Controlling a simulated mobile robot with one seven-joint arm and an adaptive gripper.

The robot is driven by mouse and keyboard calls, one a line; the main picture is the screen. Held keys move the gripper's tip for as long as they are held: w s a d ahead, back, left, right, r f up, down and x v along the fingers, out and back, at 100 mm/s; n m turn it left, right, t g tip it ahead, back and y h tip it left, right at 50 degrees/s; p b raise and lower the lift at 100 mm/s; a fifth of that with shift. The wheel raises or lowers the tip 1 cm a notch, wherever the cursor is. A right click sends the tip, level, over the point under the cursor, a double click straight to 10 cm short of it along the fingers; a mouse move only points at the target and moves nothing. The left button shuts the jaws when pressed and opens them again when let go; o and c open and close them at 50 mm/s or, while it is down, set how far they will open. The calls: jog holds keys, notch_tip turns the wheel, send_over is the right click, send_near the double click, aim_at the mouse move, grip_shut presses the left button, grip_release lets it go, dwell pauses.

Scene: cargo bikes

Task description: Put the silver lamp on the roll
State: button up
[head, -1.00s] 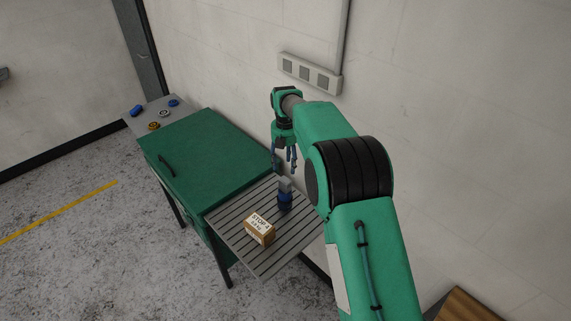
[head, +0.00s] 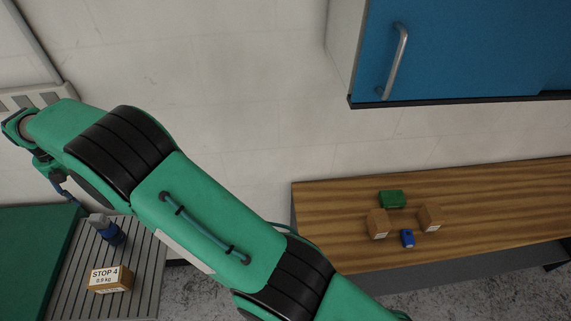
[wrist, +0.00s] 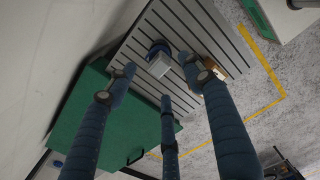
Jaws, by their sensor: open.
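The silver lamp (head: 97,220) is a small grey block-like piece. It sits on top of the dark blue roll (head: 113,236), which stands on the slatted grey shelf. In the wrist view the lamp (wrist: 160,66) hides part of the roll (wrist: 157,47).
A cardboard box marked STOP 4 (head: 109,279) stands on the slatted shelf (head: 140,285) near the roll. The green cabinet (head: 30,250) adjoins it. A wooden bench (head: 500,200) with several small boxes is right, under a blue wall cabinet (head: 460,45).

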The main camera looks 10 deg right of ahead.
jog(key=w+d+r+m, duration=0.4)
jog(key=d+r, duration=0.5)
jog(key=d, duration=0.2)
jog(key=w+d+r+m, duration=0.4)
jog(key=w+d+r, duration=0.1)
jog(key=d+r, duration=0.5)
jog(key=s+d+r+m+t+y, duration=0.15)
jog(key=d+r+m, duration=0.35)
jog(key=d, duration=0.7)
jog(key=s+d+r+m+t, duration=0.1)
jog(key=s+d+r+m, duration=0.15)
jog(key=d+r, duration=0.7)
jog(key=s+d+m+t, duration=0.1)
jog(key=s+d+m, duration=0.45)
jog(key=d, duration=0.65)
jog(key=s+d+m, duration=0.4)
jog(key=s+d, duration=0.3)
jog(key=d, duration=0.6)
jog(key=s+d+f+m+t+h, duration=0.1)
jog(key=s+d+f+m, duration=0.2)
jog(key=s+d+m, duration=0.2)
jog(key=s+d+f+m+t, duration=0.1)
jog(key=s+d+f+m, duration=0.2)
jog(key=s+d, duration=0.4)
jog(key=s+m, duration=0.1)
jog(key=s, duration=0.4)
jog(key=shift+d+m+h, duration=0.15)
jog(key=shift+m+h, duration=0.2)
jog(key=shift+m, duration=0.05)
